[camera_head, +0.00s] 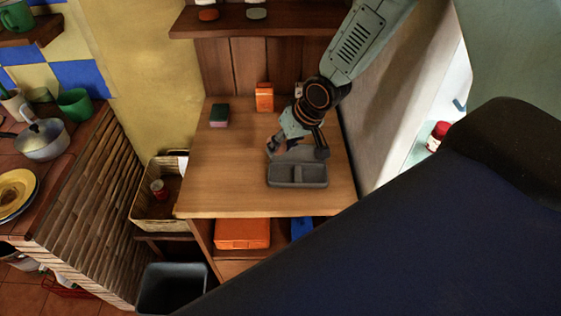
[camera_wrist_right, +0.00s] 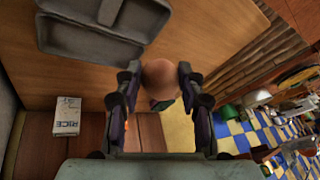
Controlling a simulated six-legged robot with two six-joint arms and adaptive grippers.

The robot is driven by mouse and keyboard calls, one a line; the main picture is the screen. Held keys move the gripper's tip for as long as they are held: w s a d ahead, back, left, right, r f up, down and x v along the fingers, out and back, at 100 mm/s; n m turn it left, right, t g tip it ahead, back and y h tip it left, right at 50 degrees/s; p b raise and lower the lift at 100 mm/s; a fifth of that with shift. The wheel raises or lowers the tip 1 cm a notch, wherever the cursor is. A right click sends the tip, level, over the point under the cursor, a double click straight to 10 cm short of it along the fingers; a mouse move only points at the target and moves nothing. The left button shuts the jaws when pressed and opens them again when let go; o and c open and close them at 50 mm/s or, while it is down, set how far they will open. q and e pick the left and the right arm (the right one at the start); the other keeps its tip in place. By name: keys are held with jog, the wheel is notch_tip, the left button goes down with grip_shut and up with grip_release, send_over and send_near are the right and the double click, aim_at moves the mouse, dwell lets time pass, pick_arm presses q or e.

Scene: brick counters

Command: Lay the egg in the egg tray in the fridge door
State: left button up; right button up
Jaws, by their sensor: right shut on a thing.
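The egg (camera_wrist_right: 160,80) is brownish-pink and sits between the two fingers of my right gripper (camera_wrist_right: 158,76) in the wrist view. The fingers are shut on its sides, and it is held above the wooden counter. In the head view my right gripper (camera_head: 297,150) hangs over the counter, just behind a grey divided container (camera_head: 298,184); the egg cannot be made out clearly there. The pale fridge interior (camera_head: 447,108) shows as a narrow strip at the right of the head view. The egg tray in its door cannot be made out. My left gripper is not in view.
An orange box (camera_head: 264,98) and a green-topped sponge (camera_head: 219,115) stand at the back of the counter. A red-lidded jar (camera_head: 437,136) is by the fridge strip. The counter's left part is clear.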

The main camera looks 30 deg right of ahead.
jog(key=shift+d+r, duration=0.2)
jog(key=shift+d, duration=0.25)
jog(key=shift+w+a+f, duration=0.15)
jog(key=shift+w+a, duration=0.05)
jog(key=shift+a, duration=0.05)
jog(key=f, duration=0.4)
jog(key=shift+s+d+f, duration=0.2)
jog(key=shift+f, duration=0.15)
jog(key=shift+w+f, duration=0.15)
jog(key=shift+f, duration=0.5)
notch_tip(320, 180, down, 2)
jog(key=shift+a+f, duration=0.15)
jog(key=shift+f, duration=0.6)
jog(key=o, duration=0.7)
